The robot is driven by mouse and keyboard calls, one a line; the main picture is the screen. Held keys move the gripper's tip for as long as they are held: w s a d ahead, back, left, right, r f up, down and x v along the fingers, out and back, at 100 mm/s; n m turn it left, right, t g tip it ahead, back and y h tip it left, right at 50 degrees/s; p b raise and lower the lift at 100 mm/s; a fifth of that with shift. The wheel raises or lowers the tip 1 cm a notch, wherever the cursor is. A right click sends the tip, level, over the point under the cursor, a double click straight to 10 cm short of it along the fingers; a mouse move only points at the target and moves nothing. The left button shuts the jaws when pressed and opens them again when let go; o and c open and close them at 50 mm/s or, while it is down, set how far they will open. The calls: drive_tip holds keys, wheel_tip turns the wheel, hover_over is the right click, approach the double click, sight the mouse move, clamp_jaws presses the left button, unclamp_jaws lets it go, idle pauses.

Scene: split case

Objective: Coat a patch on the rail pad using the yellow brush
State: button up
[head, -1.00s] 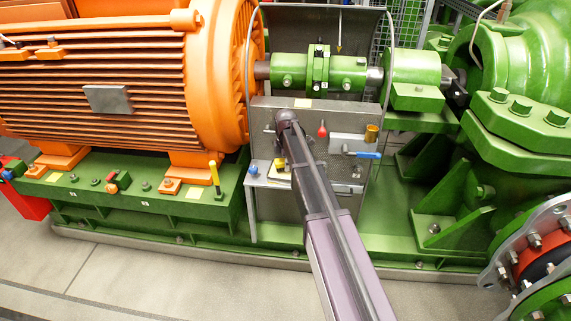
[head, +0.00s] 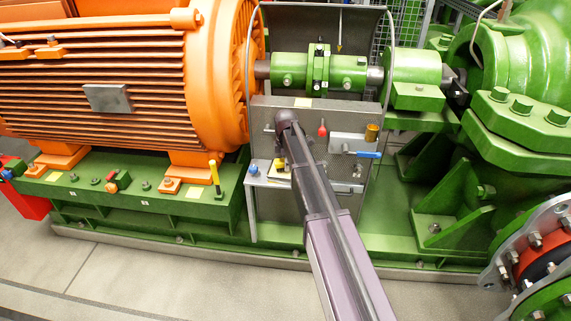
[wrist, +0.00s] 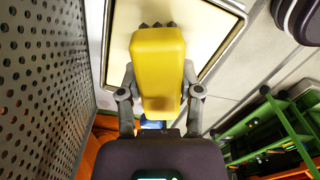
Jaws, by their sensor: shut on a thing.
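My gripper (wrist: 159,78) is shut on the yellow brush (wrist: 158,62) in the wrist view, one finger on each side of its block-like handle. Dark bristle tips show just past the handle's far end, over a cream pad (wrist: 202,28) with a dark border. Whether the bristles touch it is hard to tell. In the head view the arm reaches to the front of the grey guard, and the gripper is mostly hidden. Pale yellow patches lie on the green base rail (head: 195,194); I cannot tell which pad is the rail pad.
A perforated panel (wrist: 40,80) stands close on the left in the wrist view. The guard front (head: 265,112) carries a red-handled tool (head: 322,130), a brass cup (head: 372,133) and a blue-handled valve (head: 366,154). An upright yellow handle (head: 214,173) stands on the rail.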

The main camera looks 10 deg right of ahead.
drive_tip(key=shift+f+b, duration=0.35)
drive_tip(key=shift+f, duration=0.05)
idle(1.7)
drive_tip(key=shift+r, duration=0.2)
drive_tip(key=shift+r+p, duration=3.35)
drive_tip(key=shift+p, duration=0.2)
wheel_tip(320, 180, up, 9)
drive_tip(key=p, duration=0.9)
